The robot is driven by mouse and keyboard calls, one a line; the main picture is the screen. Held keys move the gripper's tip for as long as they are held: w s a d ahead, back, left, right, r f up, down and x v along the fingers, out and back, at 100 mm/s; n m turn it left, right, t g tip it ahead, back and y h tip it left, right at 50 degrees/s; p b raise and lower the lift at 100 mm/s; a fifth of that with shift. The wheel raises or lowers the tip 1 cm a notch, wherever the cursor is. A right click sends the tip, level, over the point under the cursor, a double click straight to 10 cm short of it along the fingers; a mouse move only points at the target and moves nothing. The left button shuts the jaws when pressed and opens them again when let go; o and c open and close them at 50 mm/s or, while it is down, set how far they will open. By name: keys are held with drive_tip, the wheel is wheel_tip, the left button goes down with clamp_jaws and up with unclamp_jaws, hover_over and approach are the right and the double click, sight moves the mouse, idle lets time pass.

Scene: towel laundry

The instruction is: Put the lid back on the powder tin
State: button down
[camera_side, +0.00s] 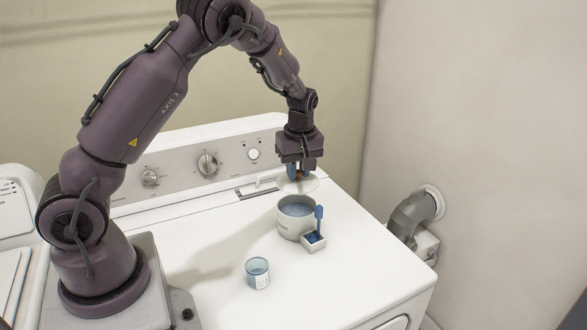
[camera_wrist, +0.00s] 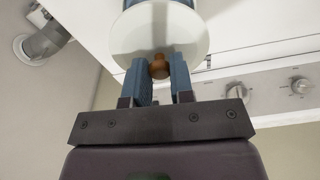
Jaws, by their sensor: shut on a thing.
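My gripper (camera_side: 298,171) is shut on the small brown knob (camera_wrist: 159,66) of a pale round lid (camera_side: 307,185). In the wrist view the blue fingers (camera_wrist: 159,70) close on both sides of the knob, and the lid (camera_wrist: 135,40) spreads out beyond them. The lid hangs above and slightly behind the powder tin (camera_side: 290,222), apart from it. In the wrist view the lid hides most of the tin; a bit of blue shows past the lid's edge.
A blue-tinted cup (camera_side: 257,272) with a white label stands nearer the front. The white machine top (camera_side: 215,250) is clear left of the tin; its control panel (camera_side: 180,165) rises behind.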

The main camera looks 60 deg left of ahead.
drive_tip(key=shift+f, duration=3)
drive_tip(key=shift+f, duration=0.15)
drive_tip(key=shift+c, duration=2.2)
unclamp_jaws()
drive_tip(key=shift+r, duration=3.5)
